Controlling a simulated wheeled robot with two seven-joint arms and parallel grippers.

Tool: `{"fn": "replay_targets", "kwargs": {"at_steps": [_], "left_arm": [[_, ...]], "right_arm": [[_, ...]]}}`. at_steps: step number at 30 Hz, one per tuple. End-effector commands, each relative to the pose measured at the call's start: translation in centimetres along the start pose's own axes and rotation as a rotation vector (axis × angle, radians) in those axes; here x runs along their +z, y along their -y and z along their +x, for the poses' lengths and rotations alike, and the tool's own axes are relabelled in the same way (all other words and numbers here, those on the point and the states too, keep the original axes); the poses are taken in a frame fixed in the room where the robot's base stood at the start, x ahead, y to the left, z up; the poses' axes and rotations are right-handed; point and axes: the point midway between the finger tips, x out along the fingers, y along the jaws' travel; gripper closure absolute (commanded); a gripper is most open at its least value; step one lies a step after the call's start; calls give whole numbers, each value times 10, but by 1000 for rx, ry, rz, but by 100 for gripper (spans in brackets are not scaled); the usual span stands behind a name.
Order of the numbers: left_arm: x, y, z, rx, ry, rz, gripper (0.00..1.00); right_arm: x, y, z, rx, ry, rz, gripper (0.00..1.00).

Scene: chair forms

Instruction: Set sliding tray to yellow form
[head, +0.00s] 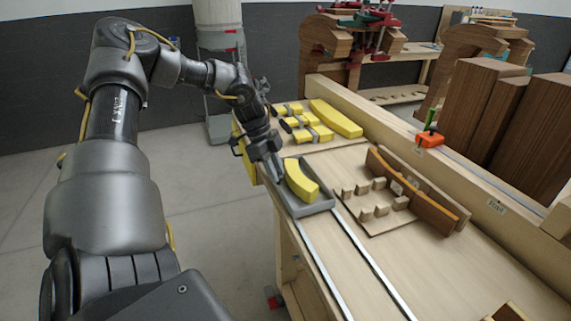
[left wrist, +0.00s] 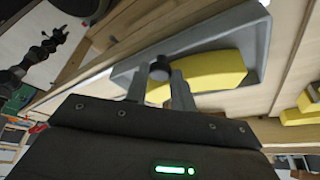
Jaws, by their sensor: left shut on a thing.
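The grey sliding tray (head: 318,207) sits at the left edge of the workbench, at the far end of two metal rails (head: 352,245). A curved yellow block (head: 301,181) lies in it. My left gripper (head: 274,168) is at the tray's left side. In the left wrist view, its fingers (left wrist: 160,88) are shut around a dark round knob (left wrist: 160,70) on the tray (left wrist: 255,35). The yellow form (head: 335,118) and several yellow clamp-like pieces (head: 306,134) stand on the bench just beyond the tray. My right gripper is out of view.
A wooden jig with pegs (head: 378,200) and a curved brown form (head: 420,200) stand right of the rails. An orange clamp (head: 430,138) sits on the bench's back beam. Dark wooden blocks (head: 490,105) stand behind. The rails in front of the tray are clear.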

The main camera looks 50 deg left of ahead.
Motion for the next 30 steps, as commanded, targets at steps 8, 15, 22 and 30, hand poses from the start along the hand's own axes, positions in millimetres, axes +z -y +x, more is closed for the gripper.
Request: {"fn": "replay_targets", "kwargs": {"at_steps": [8, 15, 22, 30], "left_arm": [[-1, 4, -3, -13, 2, -1, 55], [-2, 3, -2, -8, 2, 1, 53], [-2, 4, -18, -12, 1, 3, 53], [-1, 4, -71, -13, 3, 1, 53]], "right_arm": [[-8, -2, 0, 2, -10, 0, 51], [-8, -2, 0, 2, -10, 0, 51], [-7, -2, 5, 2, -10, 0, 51], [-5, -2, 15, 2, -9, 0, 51]]}}
